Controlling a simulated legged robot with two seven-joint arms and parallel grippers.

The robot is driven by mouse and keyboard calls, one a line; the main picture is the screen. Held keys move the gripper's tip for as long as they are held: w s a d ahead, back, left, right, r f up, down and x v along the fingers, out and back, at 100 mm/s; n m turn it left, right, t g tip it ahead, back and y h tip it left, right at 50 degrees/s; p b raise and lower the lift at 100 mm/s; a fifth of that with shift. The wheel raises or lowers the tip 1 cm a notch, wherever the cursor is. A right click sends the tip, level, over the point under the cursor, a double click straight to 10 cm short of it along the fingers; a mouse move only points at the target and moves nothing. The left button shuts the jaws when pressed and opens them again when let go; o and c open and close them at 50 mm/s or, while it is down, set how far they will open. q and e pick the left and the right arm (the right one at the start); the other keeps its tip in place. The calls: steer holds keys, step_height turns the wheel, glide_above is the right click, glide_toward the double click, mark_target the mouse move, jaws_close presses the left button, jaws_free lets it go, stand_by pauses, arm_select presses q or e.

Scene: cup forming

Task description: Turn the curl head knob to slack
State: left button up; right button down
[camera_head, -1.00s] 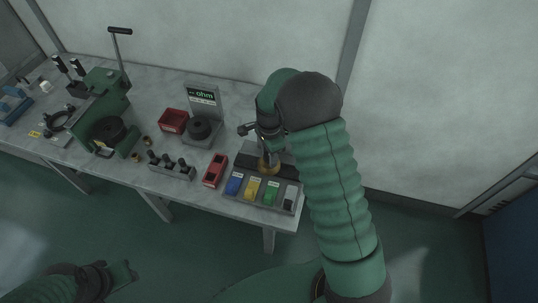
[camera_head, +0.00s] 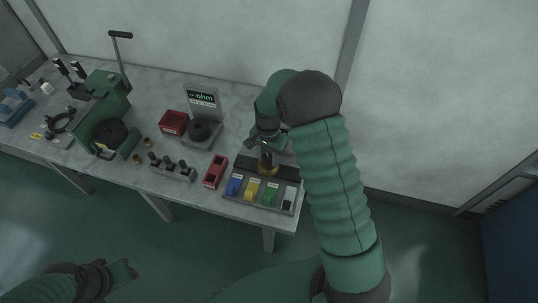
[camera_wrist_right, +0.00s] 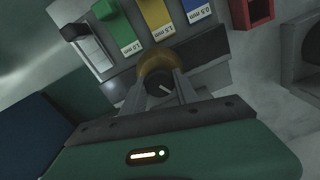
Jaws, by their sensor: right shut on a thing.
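The curl head knob (camera_wrist_right: 160,86) is dark with a pale pointer line, and sits in front of a brass ring (camera_wrist_right: 161,62) in the right wrist view. My right gripper (camera_wrist_right: 162,92) is shut on the knob, one finger on each side. In the head view my right gripper (camera_head: 267,158) reaches down to the brass part (camera_head: 267,170) at the right end of the bench; the knob is mostly hidden there by the gripper. My left gripper (camera_head: 124,274) is low at the left, apart from the bench, and its jaws are too unclear to read.
Blue, yellow and green labelled blocks (camera_head: 252,189) stand in a grey tray in front of the knob. A red holder (camera_head: 215,171) lies to their left.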

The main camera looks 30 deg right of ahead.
steer(key=n, duration=0.3)
steer(key=n+p, duration=0.1)
steer(key=n, duration=0.2)
steer(key=shift+w+a+r+n, duration=0.1)
steer(key=shift+a+n, duration=0.05)
steer(key=shift+n, duration=0.15)
steer(key=n+p, duration=0.1)
steer(key=n, duration=0.4)
steer(key=shift+p, duration=0.3)
steer(key=n+p, duration=0.1)
steer(key=n, duration=0.4)
steer(key=shift+n, duration=0.4)
steer(key=n+p, duration=0.2)
steer(key=n, duration=0.4)
steer(key=c, duration=1.2)
jaws_free()
steer(key=shift+o, duration=1.2)
steer(key=shift+d, duration=0.2)
